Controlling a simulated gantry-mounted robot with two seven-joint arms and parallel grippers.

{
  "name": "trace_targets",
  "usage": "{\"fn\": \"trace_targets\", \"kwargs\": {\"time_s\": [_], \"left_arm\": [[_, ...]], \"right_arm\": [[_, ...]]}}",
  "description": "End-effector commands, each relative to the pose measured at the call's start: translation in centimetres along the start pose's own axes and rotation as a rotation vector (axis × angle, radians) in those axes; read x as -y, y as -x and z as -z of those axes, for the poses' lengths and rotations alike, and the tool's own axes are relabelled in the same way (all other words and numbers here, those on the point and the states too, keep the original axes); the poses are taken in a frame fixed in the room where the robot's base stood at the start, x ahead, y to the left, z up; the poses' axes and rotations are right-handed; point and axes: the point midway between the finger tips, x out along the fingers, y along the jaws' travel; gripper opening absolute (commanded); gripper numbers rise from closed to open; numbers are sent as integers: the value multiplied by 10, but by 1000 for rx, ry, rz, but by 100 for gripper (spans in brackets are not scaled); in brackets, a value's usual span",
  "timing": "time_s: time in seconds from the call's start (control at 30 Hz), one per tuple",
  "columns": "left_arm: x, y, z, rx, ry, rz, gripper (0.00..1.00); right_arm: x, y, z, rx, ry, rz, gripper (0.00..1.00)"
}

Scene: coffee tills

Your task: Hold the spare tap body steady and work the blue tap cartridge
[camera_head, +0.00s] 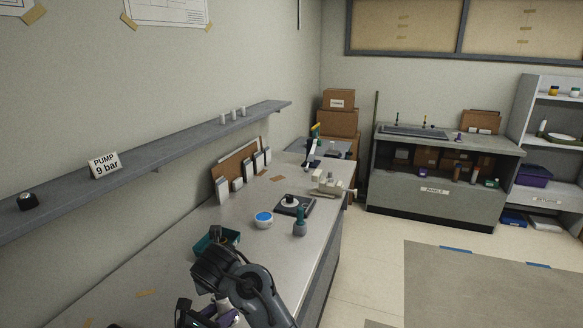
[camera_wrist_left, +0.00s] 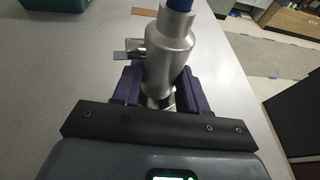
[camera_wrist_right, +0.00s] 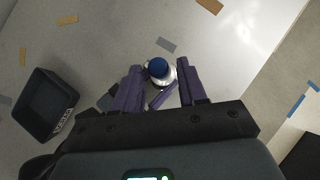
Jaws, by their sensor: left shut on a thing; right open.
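The spare tap body (camera_wrist_left: 168,58) is a silvery metal piece with a side stub, standing roughly upright in the left wrist view. The blue tap cartridge (camera_wrist_left: 180,5) shows at its top, cut by the frame edge. My left gripper (camera_wrist_left: 158,88) is shut on the tap body, a purple finger on each side. In the right wrist view, the round blue top of the cartridge (camera_wrist_right: 157,66) is seen from above. My right gripper (camera_wrist_right: 162,74) is open, its purple fingers on either side of the tap in the picture; contact cannot be told. The head view shows my left gripper (camera_head: 207,315) at the bottom.
A dark labelled bin (camera_wrist_right: 45,105) stands left in the right wrist view. The counter's right edge is near the tap.

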Motion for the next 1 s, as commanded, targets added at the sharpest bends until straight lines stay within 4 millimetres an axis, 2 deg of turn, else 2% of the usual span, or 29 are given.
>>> {"fn": "trace_targets", "kwargs": {"time_s": [0.03, 0.1, 0.13, 0.3, 0.4, 1.0], "left_arm": [[0, 0, 8, -15, -1, -1, 0], [0, 0, 8, -15, -1, -1, 0], [0, 0, 8, -15, -1, -1, 0], [0, 0, 8, -15, -1, -1, 0], [0, 0, 8, -15, -1, -1, 0], [0, 0, 7, -14, -1, -1, 0]], "right_arm": [[0, 0, 0, 0, 0, 0, 42], [0, 0, 0, 0, 0, 0, 42], [0, 0, 0, 0, 0, 0, 38], [0, 0, 0, 0, 0, 0, 12], [0, 0, 0, 0, 0, 0, 0], [0, 6, -4, 1, -1, 0, 0]]}}
